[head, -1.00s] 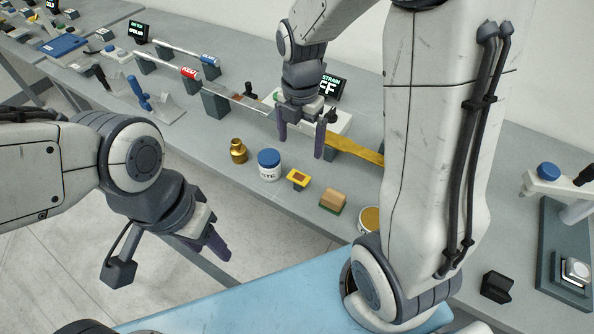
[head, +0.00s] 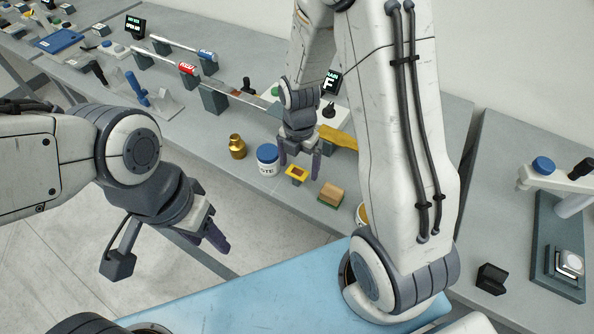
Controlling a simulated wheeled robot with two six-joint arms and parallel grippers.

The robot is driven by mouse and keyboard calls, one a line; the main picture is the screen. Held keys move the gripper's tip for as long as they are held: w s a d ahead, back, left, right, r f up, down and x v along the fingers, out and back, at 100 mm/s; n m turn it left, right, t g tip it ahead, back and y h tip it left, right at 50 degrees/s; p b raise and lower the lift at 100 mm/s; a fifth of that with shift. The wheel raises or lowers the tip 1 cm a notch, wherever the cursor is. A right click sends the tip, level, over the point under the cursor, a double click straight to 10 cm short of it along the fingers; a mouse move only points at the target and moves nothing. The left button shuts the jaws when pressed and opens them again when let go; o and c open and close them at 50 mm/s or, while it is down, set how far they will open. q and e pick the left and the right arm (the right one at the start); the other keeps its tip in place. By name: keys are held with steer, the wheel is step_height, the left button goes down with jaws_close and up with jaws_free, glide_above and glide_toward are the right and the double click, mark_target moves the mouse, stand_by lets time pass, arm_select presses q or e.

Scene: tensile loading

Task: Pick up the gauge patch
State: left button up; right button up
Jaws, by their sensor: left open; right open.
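The gauge patch looks to be the small yellow piece with a dark red centre (head: 297,173), on a small stand near the front of the grey bench. My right gripper (head: 299,172) is open, pointing down, with its fingers above and around the patch in the picture. I cannot tell how far above the patch the fingertips are. My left gripper (head: 222,243) is open and empty, out over the floor in front of the bench.
A white jar with a blue lid (head: 267,160) and a brass weight (head: 237,147) stand left of the patch. A tan and green block (head: 331,194) sits to its right. A gold strip (head: 338,138) lies behind. A round tin (head: 362,214) is partly hidden by my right arm.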

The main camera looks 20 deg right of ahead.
steer(key=shift+f, duration=0.25)
stand_by(0.5)
steer(key=shift+c, duration=0.3)
steer(key=c, duration=1.3)
